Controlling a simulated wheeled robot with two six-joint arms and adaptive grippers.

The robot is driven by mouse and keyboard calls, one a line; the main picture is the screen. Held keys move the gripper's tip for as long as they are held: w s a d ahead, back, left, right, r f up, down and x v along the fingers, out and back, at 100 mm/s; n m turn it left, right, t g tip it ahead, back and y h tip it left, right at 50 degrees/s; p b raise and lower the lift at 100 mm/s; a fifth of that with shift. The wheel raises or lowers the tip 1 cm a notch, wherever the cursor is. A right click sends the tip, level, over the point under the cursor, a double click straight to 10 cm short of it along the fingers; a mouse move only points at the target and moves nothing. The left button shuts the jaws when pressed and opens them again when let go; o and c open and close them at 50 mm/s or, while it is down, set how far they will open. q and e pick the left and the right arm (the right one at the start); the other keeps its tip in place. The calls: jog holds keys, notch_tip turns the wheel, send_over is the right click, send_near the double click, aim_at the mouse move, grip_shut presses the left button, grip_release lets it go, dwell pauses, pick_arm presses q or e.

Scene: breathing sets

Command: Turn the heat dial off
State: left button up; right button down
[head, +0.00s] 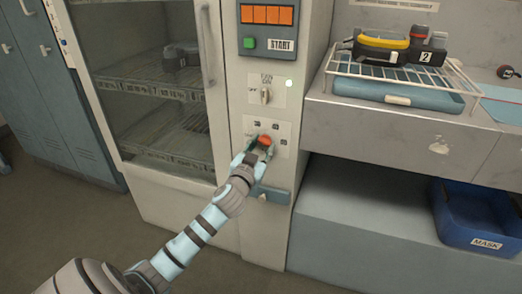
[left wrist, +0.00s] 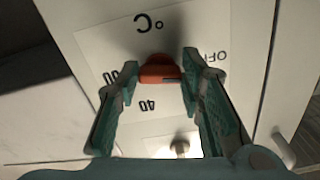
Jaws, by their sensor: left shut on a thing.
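The orange heat dial (head: 265,141) is on a white label plate low on the cabinet's control column. It also shows in the left wrist view (left wrist: 160,68), upside down, with "°C", "OFF", "40" and another number printed around it. My left gripper (head: 257,154) reaches the dial from below, and its green fingers are shut on it, one on each side. The fingers hide part of the dial in the head view. I cannot tell which mark the dial points at. My right gripper is not in view.
Above the dial are a fan switch (head: 265,96), a green START button (head: 249,43) and an orange display (head: 266,15). A glass-door cabinet with shelves (head: 150,90) is left. A wire rack (head: 400,72) sits on the right counter. A blue MASK bin (head: 480,218) is lower right.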

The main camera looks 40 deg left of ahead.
pick_arm(q)
jog(key=n, duration=0.2)
jog(key=shift+f+n+b, duration=0.1)
jog(key=shift+n+b, duration=0.2)
jog(key=shift+n, duration=0.1)
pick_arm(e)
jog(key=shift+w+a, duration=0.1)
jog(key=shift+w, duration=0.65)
pick_arm(q)
jog(key=o, duration=1.2)
jog(key=shift+c, duration=0.2)
jog(key=shift+s+d, duration=0.1)
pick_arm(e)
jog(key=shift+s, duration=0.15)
pick_arm(q)
jog(key=v, duration=1.2)
